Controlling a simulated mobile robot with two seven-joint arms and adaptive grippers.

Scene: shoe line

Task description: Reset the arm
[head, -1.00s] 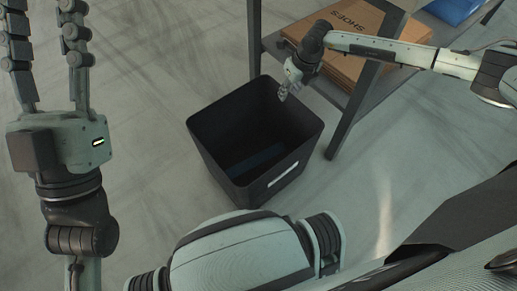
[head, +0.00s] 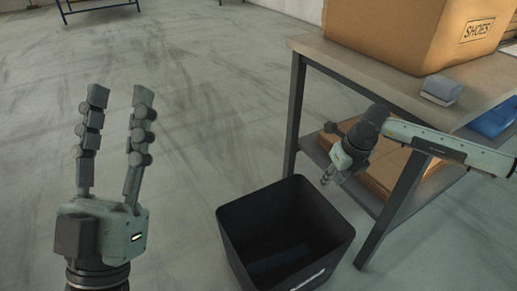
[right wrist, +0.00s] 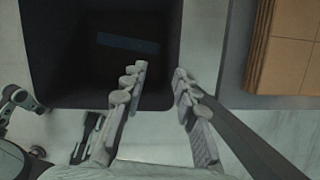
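My left gripper (head: 112,150) is raised on the left of the head view, fingers apart and empty, over bare floor. My right gripper (head: 327,180) points down at the right rim of the black bin (head: 236,232), beside the table. In the right wrist view my right gripper (right wrist: 160,82) has its two fingers apart with nothing between them. The bin (right wrist: 58,75) shows beyond the fingers in that view. A dark blue strip lies on the bin's floor, and I see nothing else inside.
A table (head: 330,52) stands on the right with a box marked SHOES (head: 400,28) and a small grey object (head: 440,88) on top. Flat cardboard (head: 405,165) lies on its lower shelf. The floor at left is clear.

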